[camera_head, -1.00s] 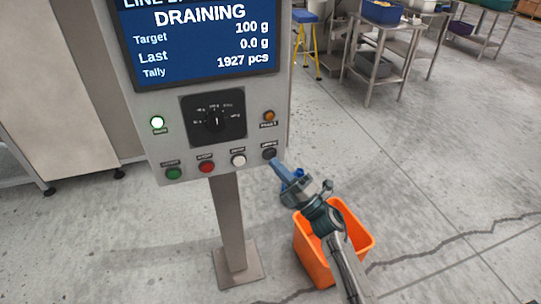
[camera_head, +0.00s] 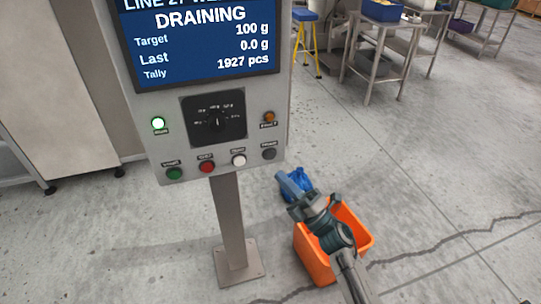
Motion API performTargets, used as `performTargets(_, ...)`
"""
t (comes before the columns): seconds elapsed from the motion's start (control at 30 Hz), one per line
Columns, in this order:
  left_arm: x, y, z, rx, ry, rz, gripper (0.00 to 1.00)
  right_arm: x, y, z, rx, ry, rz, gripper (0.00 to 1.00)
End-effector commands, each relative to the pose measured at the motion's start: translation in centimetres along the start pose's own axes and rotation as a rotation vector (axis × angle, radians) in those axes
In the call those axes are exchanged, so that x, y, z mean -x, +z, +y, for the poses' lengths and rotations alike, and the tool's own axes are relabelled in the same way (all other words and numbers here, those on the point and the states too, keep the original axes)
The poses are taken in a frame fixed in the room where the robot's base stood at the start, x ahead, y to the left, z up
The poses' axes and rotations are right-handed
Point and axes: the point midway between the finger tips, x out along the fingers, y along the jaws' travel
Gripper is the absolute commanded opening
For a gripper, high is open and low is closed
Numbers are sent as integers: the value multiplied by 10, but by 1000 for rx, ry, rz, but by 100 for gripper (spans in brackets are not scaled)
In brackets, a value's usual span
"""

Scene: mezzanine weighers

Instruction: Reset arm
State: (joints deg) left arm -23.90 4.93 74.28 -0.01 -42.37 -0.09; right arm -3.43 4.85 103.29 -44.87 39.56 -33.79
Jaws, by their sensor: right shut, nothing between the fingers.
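My right gripper (camera_head: 287,180) is shut and empty, with its blue fingers in the air below and to the right of the control panel (camera_head: 181,135). It is apart from the panel. The panel carries a green button (camera_head: 174,174), a red button (camera_head: 207,167), a white button (camera_head: 238,160) and a dark button (camera_head: 269,153). A rotary dial (camera_head: 216,121) sits above them, and a lit green lamp (camera_head: 158,123) is at left. The screen (camera_head: 200,45) reads DRAINING. My left gripper is out of view.
An orange bin (camera_head: 313,262) stands on the floor under my right arm, partly hidden by it. A grey post (camera_head: 229,220) holds up the panel. A yellow-legged stool (camera_head: 306,45) and steel tables (camera_head: 385,45) stand behind. The floor at right is clear.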

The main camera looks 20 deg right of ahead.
Motion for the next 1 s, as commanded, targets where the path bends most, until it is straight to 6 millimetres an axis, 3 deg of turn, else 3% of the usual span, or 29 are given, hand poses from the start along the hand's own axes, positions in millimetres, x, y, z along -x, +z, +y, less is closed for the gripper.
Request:
performTargets(0.43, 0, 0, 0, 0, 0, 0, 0, 1, 1, -2, -5, -4, -4, 0)
performTargets(0.57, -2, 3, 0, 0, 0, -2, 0, 16, 10, -26, -82, -62, -75, 0)
performTargets(0.67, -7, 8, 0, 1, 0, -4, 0, 46, 25, -70, -218, -163, -208, 0)
performTargets(0.77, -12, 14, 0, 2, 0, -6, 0, 95, 37, -125, -384, -289, -385, 0)
performTargets(0.9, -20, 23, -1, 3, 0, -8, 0, 179, 39, -195, -594, -460, -642, 0)
performTargets(1.0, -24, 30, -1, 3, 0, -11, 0, 245, 30, -235, -723, -572, -825, 0)
